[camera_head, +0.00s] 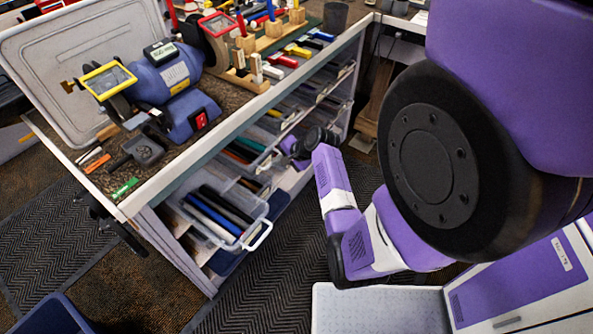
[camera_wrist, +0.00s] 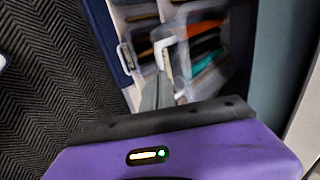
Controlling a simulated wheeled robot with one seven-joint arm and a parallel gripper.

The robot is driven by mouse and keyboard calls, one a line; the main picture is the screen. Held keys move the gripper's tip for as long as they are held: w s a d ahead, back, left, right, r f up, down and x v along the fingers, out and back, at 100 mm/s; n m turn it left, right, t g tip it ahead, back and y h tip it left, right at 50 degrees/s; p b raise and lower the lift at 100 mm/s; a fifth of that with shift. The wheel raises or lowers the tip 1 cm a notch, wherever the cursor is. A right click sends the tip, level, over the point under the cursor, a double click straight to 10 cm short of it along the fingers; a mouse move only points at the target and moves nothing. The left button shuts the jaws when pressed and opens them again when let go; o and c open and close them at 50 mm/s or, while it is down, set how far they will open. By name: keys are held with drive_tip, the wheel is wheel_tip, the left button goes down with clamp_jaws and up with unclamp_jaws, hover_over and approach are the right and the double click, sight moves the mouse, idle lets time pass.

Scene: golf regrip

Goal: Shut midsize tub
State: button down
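A clear tub (camera_head: 257,222) holding long black and blue grips sticks out of the lower shelf, its white handle facing the aisle. A second clear tub with teal and orange grips sits farther along the shelf; in the wrist view this tub (camera_wrist: 220,75) is blurred, with a white handle on its near side. No label shows which is the midsize one. My gripper (camera_wrist: 160,88) has its grey fingers close together, pointing at the handle of the tub with teal grips. I see nothing clearly held between them. In the head view my wrist is beside the shelves and the fingertips are hard to make out.
More tubs fill the shelves to the right. The patterned floor mat (camera_head: 275,270) in front of the shelves is clear.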

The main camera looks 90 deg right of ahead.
sight(263, 153)
drive_tip(key=w+d, duration=0.1)
drive_tip(key=w, duration=0.1)
drive_tip(key=w+d+b, duration=0.1)
drive_tip(key=w, duration=0.1)
drive_tip(key=w+d, duration=0.1)
drive_tip(key=w, duration=0.1)
drive_tip(key=shift+w+d, duration=0.1)
drive_tip(key=shift+d, duration=0.3)
